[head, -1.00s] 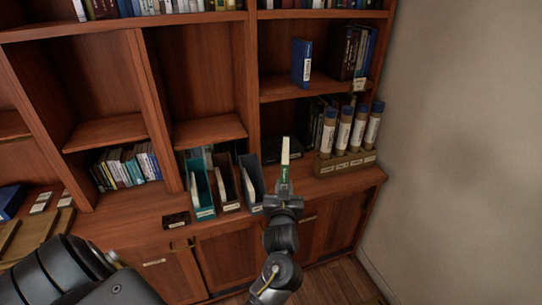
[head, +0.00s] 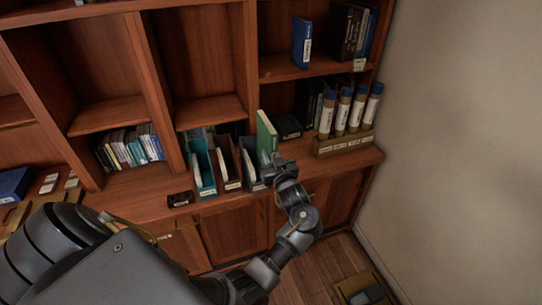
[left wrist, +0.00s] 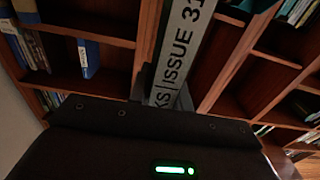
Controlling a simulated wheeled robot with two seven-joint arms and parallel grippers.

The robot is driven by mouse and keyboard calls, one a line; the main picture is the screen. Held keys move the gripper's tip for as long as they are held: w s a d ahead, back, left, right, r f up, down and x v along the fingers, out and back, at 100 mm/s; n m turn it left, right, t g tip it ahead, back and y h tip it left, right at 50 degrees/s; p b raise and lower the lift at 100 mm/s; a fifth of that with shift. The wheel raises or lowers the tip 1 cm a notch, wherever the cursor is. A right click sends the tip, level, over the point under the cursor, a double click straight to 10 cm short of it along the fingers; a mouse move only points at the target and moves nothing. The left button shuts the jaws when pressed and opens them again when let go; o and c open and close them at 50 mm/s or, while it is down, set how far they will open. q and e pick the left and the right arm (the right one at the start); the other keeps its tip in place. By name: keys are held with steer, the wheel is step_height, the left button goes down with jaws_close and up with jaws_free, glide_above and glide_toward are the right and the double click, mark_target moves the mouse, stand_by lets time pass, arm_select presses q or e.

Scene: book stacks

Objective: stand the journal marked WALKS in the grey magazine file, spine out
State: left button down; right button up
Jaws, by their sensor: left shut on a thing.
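The journal (head: 266,133) has a green cover and stands about upright in my left gripper (head: 270,164). In the left wrist view its pale grey spine (left wrist: 184,50) faces the camera and reads "KS | ISSUE 31"; the rest of the title is hidden. The gripper is shut on it near its lower end. The grey magazine file (head: 256,184) is the rightmost of three files on the counter. The journal overlaps the file's right side in the head view. I cannot tell whether its lower edge is inside. My right gripper is out of view.
A teal file (head: 205,180) and a brown file (head: 232,181) stand left of the grey one. A dark box (head: 288,127) lies behind to the right, near a rack (head: 343,144) of blue-capped tubes. A small dark tray (head: 180,199) sits at the front left.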

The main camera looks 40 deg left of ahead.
arm_select(q)
step_height(320, 180, down, 10)
steer(key=b, duration=0.8)
steer(key=shift+b, duration=0.4)
steer(key=b+x, duration=0.2)
steer(key=x, duration=0.1)
steer(key=b+x, duration=0.2)
steer(key=x, duration=0.1)
steer(key=f+b+x, duration=0.1)
steer(key=b+x, duration=0.1)
steer(key=x, duration=0.2)
steer(key=shift+f+b, duration=0.1)
steer(key=shift+b, duration=0.2)
steer(key=w+a+f+b, duration=0.3)
steer(key=a+f+b, duration=0.1)
steer(key=b, duration=0.3)
steer(key=shift+w+a+f, duration=0.2)
steer(key=shift+a+f, duration=0.15)
steer(key=shift+a, duration=0.15)
steer(key=c, duration=1.2)
jaws_free()
steer(key=shift+d, duration=0.1)
